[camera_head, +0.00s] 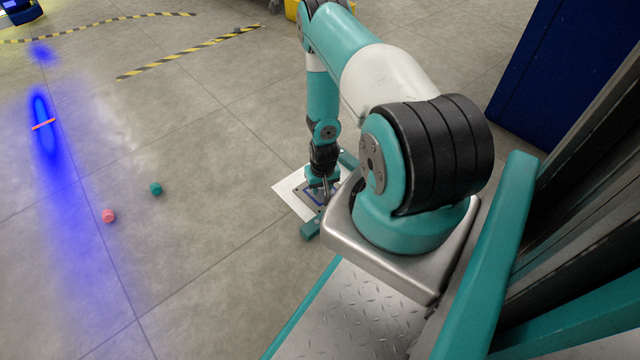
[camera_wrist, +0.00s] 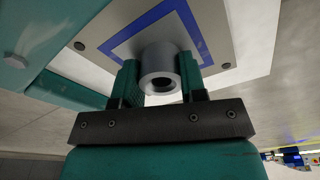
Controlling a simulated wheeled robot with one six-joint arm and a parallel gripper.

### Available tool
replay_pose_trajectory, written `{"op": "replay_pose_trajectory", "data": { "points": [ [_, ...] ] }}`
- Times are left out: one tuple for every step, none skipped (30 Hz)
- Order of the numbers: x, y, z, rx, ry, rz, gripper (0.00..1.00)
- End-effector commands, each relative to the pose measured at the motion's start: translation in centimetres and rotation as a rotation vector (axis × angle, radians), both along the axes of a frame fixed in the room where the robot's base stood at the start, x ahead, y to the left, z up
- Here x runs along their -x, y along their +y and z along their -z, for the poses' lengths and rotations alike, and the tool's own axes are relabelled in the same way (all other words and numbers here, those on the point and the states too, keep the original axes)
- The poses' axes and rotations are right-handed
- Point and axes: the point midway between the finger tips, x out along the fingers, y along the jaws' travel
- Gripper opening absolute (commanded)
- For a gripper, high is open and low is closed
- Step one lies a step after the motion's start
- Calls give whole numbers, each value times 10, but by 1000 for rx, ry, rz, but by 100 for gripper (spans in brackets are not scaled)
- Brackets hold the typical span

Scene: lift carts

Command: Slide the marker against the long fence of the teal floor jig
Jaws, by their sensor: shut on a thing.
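The marker (camera_wrist: 158,64), a grey cylinder with a dark hole in its end, is between the two teal fingers of my gripper (camera_wrist: 159,80) in the wrist view. My gripper is shut on it. Behind it is the jig's grey plate (camera_wrist: 203,15) with a blue outline. A teal fence (camera_wrist: 25,75) of the jig with a pale bolt head is at the left; a strip of plate shows between it and the marker. In the head view my gripper (camera_head: 322,185) is down at the jig, whose teal bar (camera_head: 311,228) shows at the near side. My arm hides much of the jig, and the marker is not clear there.
A white sheet (camera_head: 287,190) lies around the jig. A pink piece (camera_head: 108,216) and a small teal piece (camera_head: 155,189) lie on the open floor at left. A dark blue cabinet (camera_head: 560,70) stands at the right. Striped tape (camera_head: 190,52) marks the far floor.

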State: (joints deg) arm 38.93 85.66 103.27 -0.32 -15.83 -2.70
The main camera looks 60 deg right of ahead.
Motion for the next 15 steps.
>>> {"op": "replay_pose_trajectory", "data": {
  "points": [
    [0,0,0,-1,2,0,0],
    [0,0,0,-1,2,0,0],
    [0,0,0,-1,2,0,0],
    [0,0,0,-1,2,0,0],
    [0,0,0,-1,1,0,0],
    [0,0,0,-1,1,0,0],
    [-1,0,0,-1,1,0,0],
    [-1,0,0,-1,1,0,0],
    [-1,0,0,-1,1,0,0],
    [-1,0,0,-1,1,0,0],
    [-1,0,0,-1,1,0,0],
    [-1,0,1,0,0,0,0],
    [-1,0,1,0,0,0,0],
    [-1,0,1,0,0,0,0],
    [-2,0,1,1,-1,0,43]
  ]
}}
